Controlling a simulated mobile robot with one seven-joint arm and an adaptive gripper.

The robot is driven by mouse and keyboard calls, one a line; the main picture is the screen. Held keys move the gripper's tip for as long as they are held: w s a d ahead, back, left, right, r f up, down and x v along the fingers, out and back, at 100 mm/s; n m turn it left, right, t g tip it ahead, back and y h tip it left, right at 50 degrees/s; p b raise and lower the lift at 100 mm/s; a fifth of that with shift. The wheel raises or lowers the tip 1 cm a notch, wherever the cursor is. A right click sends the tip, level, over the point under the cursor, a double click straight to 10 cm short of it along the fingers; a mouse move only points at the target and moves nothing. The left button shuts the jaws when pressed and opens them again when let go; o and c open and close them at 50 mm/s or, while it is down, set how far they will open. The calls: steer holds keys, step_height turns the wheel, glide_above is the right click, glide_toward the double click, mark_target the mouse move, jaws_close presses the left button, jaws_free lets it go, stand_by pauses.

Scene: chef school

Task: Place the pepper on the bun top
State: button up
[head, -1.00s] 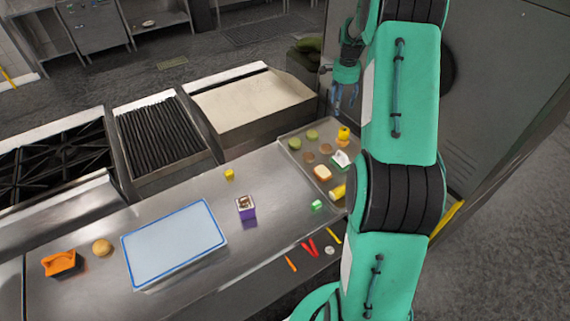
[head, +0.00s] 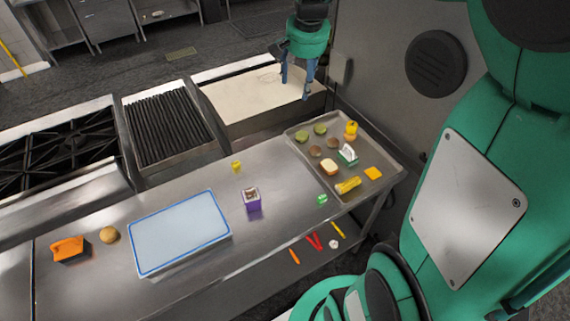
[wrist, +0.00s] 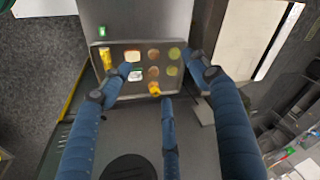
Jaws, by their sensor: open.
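A yellow, pepper-like piece (head: 351,128) stands at the back right corner of the metal tray (head: 300,150), with an orange-brown piece against its lower side. I cannot tell whether it rests on that piece. It also shows in the wrist view (wrist: 154,88), between my spread fingers. A round tan bun piece (head: 109,234), perhaps the bun top, lies alone on the counter at the far left. My gripper (head: 296,88) is open and empty, pointing down above the right end of the pale griddle, behind the tray.
The tray also holds green and brown rounds, a bread slice, a green-and-white piece and yellow pieces. A blue-rimmed board (head: 180,232), purple box (head: 252,198), small yellow piece (head: 236,166) and orange object (head: 70,248) stand on the counter (head: 200,184). A tall metal cabinet rises right of the griddle.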

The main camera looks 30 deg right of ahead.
steer(key=s+a+r+n+t, duration=0.2)
steer(key=s+a+r+n, duration=0.2)
steer(key=s+a, duration=0.8)
steer(key=s+a+f+n, duration=0.1)
steer(key=s+a+n, duration=0.1)
steer(key=s+a, duration=0.2)
steer(key=s+a+f+n+t+y, duration=0.1)
steer(key=s+a+f+n, duration=0.1)
steer(key=s, duration=0.7)
steer(key=shift+s+a+n, duration=0.3)
steer(key=shift+a+n, duration=0.3)
steer(key=shift+a, duration=0.45)
step_height(320, 180, down, 10)
steer(key=b, duration=1)
